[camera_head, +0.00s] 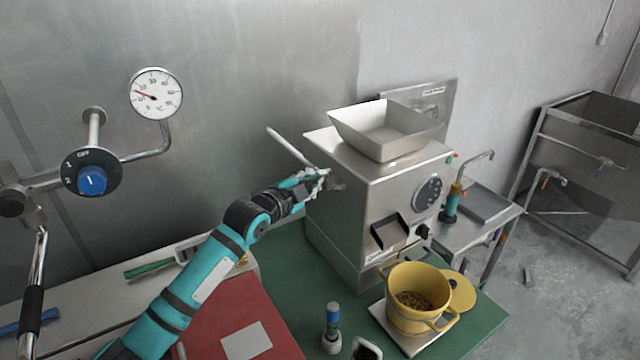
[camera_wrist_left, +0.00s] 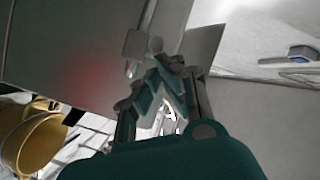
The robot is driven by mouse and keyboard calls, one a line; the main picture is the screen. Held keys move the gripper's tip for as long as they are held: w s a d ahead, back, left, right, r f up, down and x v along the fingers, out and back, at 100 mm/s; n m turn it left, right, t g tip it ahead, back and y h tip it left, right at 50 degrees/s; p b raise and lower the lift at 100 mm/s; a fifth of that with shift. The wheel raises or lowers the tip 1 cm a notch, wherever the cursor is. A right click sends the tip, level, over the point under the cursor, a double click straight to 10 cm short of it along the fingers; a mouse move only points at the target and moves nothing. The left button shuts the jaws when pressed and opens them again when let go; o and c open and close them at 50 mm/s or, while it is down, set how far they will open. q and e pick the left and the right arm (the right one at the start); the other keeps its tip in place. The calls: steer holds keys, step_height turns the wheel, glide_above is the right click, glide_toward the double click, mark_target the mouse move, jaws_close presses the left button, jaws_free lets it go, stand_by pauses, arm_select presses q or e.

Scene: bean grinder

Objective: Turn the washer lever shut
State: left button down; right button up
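A light grey lever (camera_head: 288,145) sticks out up and to the left from the left side of the steel grinder (camera_head: 345,225) in the head view. Its lower end meets the side near a small mount (camera_head: 338,184). My left gripper (camera_head: 322,176) is at this lower end, close to the grinder wall. In the left wrist view the teal fingers (camera_wrist_left: 165,72) slope together and their tips look closed, just below a pale square mount (camera_wrist_left: 135,45). A grey bar beside them may be the lever. Whether they touch it I cannot tell. My right gripper is out of view.
A white hopper (camera_head: 385,130) tops the grinder. A small bottle (camera_head: 331,325) stands at front.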

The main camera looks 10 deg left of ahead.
arm_select(q)
steer(key=shift+a+f, duration=0.1)
steer(key=shift+a, duration=0.15)
steer(key=shift+w, duration=0.1)
